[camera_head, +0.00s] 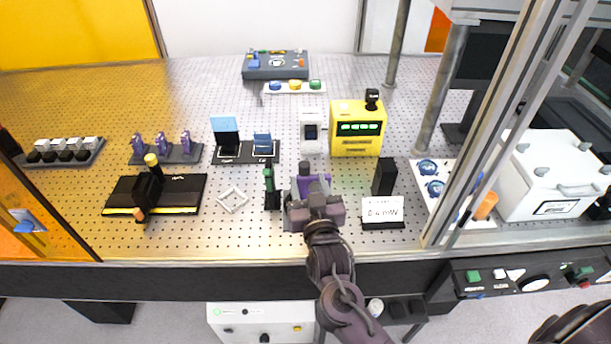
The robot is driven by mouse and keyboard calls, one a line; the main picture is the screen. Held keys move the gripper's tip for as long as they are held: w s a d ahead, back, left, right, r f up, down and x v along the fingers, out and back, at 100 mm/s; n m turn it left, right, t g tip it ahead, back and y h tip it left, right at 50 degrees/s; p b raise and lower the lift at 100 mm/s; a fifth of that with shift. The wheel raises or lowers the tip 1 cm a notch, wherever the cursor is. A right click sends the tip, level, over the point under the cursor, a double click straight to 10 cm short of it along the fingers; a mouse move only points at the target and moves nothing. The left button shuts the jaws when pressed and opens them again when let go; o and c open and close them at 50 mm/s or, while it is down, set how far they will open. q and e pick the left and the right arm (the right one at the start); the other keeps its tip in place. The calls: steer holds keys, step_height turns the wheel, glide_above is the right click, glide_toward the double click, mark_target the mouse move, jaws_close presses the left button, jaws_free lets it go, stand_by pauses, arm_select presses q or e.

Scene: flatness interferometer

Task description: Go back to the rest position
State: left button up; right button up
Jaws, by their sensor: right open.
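My right arm comes up from the bottom of the picture, and my right gripper (308,197) is over the front middle of the perforated optical table (270,228). The gripper is open. A purple part (314,181) shows right at its far side, partly hidden by the gripper; I cannot tell whether they touch. A dark green-and-black mount (269,188) stands just left of the gripper. My left gripper is not in view.
A yellow meter (357,130) is behind. A black-and-yellow stage (182,190) lies left. A white case (555,185) and metal posts are at the right.

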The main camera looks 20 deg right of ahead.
steer(key=shift+s+a, duration=0.15)
steer(key=shift+s, duration=0.9)
